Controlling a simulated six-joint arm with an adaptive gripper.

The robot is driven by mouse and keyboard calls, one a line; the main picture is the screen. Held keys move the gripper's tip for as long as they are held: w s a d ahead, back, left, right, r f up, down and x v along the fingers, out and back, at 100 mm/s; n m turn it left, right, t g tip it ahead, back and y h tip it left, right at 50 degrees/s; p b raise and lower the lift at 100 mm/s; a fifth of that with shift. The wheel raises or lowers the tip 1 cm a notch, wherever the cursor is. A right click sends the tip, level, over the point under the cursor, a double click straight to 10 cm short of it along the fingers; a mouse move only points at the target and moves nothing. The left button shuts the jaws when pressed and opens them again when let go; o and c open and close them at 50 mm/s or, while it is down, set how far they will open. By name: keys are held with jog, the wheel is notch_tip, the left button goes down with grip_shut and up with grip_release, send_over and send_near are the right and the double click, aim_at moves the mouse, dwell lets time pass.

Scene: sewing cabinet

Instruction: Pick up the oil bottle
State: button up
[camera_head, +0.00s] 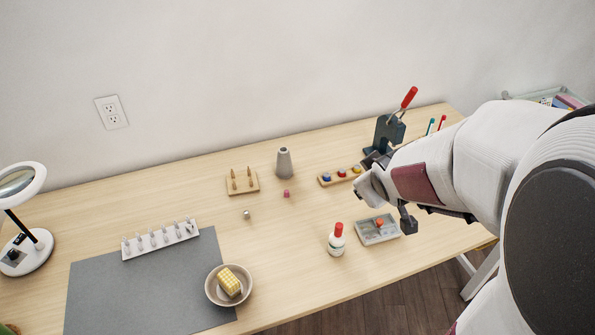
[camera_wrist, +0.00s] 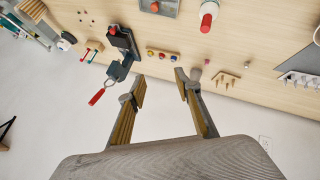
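The oil bottle (camera_head: 337,240) is a small white bottle with a red cap, standing upright near the front edge of the wooden table. In the wrist view its red cap and white body (camera_wrist: 208,14) show at the top edge, partly cut off. My gripper (camera_head: 388,205) is up and to the right of the bottle in the head view, apart from it. In the wrist view my gripper (camera_wrist: 158,86) has its two fingers spread wide with nothing between them. The arm hides part of the table's right side.
A grey tray (camera_head: 368,236) with a red item stands close to the bottle's right. A bowl (camera_head: 211,290) with a yellow block is to its left. A press with a red handle (camera_head: 388,132) stands behind. The table in front of the grey vase (camera_head: 284,163) is mostly clear.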

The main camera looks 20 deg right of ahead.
aim_at(337, 239)
jog(key=w+d+f+n+t+y, duration=0.1)
jog(key=f, duration=0.5)
jog(key=w+d+f+n+t+y, duration=0.1)
jog(key=f+y, duration=0.1)
jog(key=f, duration=0.3)
jog(key=d+f+n+t+y, duration=0.1)
jog(key=f+y, duration=0.1)
jog(key=f, duration=0.4)
jog(key=shift+w+d+f+n, duration=0.35)
jog(key=shift+w+d+n, duration=0.05)
jog(key=shift+s+a+f+t+y, duration=0.7)
jog(key=shift+s+f+t+y, duration=0.1)
jog(key=shift+f+y, duration=0.1)
jog(key=shift+s+a+f+m+t+y, duration=0.25)
jog(key=shift+s+a+m+t+y, duration=0.25)
jog(key=shift+s+t, duration=0.4)
jog(key=shift+s+a+r+m+t+y, duration=0.25)
jog(key=shift+s+a+r+t+y, duration=0.2)
jog(key=shift+s+a, duration=0.15)
jog(key=shift+s+a+r+m+t+y, duration=0.3)
jog(key=shift+s+a+t+y, duration=0.15)
jog(key=shift+s+a, duration=0.15)
jog(key=shift+s+a+r+t+y, duration=0.3)
jog(key=shift+s+r+t+y, duration=0.1)
jog(key=shift+s+r, duration=0.1)
jog(key=shift+w, duration=0.25)
jog(key=shift+x, duration=1.1)
